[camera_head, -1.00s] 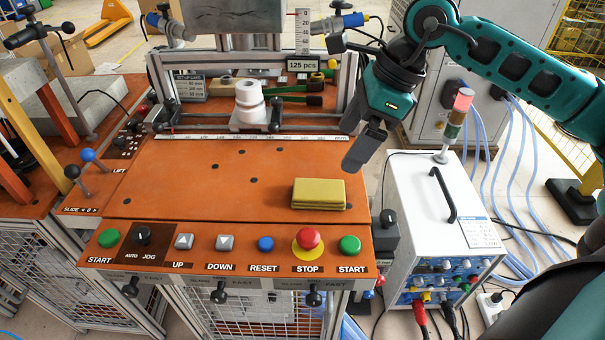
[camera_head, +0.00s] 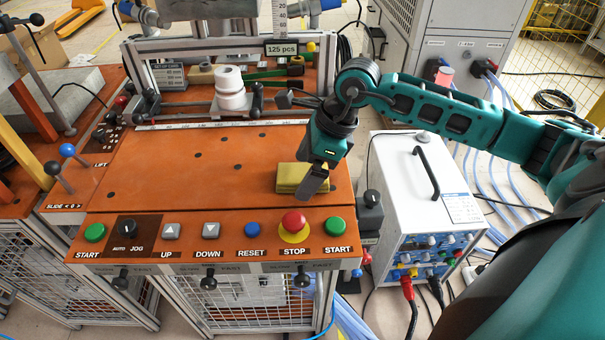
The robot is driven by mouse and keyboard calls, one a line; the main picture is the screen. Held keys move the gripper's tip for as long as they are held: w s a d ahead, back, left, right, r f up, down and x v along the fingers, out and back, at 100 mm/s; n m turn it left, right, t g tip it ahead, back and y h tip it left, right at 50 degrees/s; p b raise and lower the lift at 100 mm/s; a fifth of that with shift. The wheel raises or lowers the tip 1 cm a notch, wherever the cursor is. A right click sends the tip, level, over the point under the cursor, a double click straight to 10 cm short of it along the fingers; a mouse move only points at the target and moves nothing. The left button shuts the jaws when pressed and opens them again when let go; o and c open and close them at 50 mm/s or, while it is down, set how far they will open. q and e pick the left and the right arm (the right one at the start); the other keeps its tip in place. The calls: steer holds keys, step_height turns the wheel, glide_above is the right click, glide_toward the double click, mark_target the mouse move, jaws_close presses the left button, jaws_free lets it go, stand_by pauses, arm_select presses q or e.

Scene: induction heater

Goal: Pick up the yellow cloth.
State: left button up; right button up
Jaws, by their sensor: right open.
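The yellow cloth (camera_head: 288,178) lies folded flat on the orange worktop, near its front right corner. My right gripper (camera_head: 314,188) is low over the right part of the cloth and hides some of it. Its fingers are open and point down. I cannot tell whether they touch the cloth. My left gripper is not in view.
A front panel with START, RESET and STOP (camera_head: 294,222) buttons runs just before the cloth. White rolls (camera_head: 230,88) stand at the back of the worktop. A white power unit (camera_head: 432,205) stands to the right. The worktop left of the cloth is clear.

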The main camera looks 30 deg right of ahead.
steer(key=shift+f, duration=0.2)
stand_by(0.4)
steer(key=c, duration=1.1)
